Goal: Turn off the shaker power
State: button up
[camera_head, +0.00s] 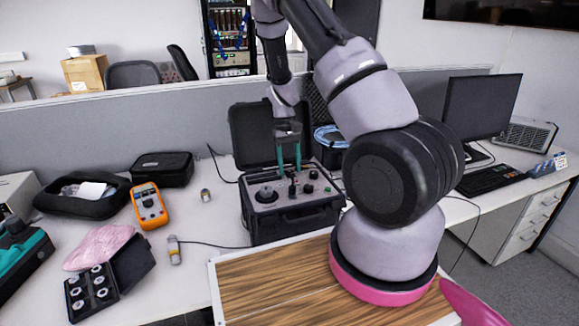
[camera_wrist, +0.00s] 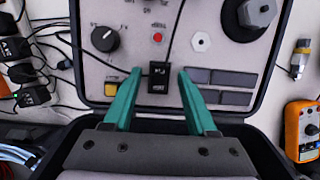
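The shaker unit (camera_head: 292,225) is a black case with its lid open and a grey control panel, in the middle of the desk. My gripper (camera_head: 289,172) points down over the panel, with its two teal fingers apart and nothing held. In the wrist view, a black rocker switch (camera_wrist: 158,78) with small white marks lies between the fingertips of my gripper (camera_wrist: 159,74). Whether the fingers touch the panel is hard to tell. A red button (camera_wrist: 157,38) and a black knob (camera_wrist: 105,38) are also on the panel (camera_wrist: 205,45).
An orange multimeter (camera_head: 149,207), a black pouch (camera_head: 162,169) and a small sensor (camera_head: 174,250) on a cable lie left of the case. A monitor (camera_head: 483,105) and keyboard (camera_head: 487,179) stand to the right. A thin cable crosses the panel near the switch.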

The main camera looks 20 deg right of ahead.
jog(key=shift+r, duration=0.15)
jog(key=v, duration=1)
jog(key=shift+r, duration=0.25)
jog(key=shift+w, duration=0.1)
notch_tip(320, 180, up, 20)
jog(key=m+t+y, duration=0.2)
jog(key=t, duration=0.3)
send_over(287, 170)
jog(key=s+a, duration=0.2)
jog(key=s, duration=0.6)
jog(key=s+a+r+m+t, duration=0.1)
jog(key=s+r, duration=0.3)
jog(key=s, duration=0.4)
jog(key=s+a+r+m+t, duration=0.1)
jog(key=s+r+t, duration=0.3)
jog(key=s, duration=0.3)
jog(key=shift+s+r, duration=0.25)
jog(key=shift+s, duration=0.1)
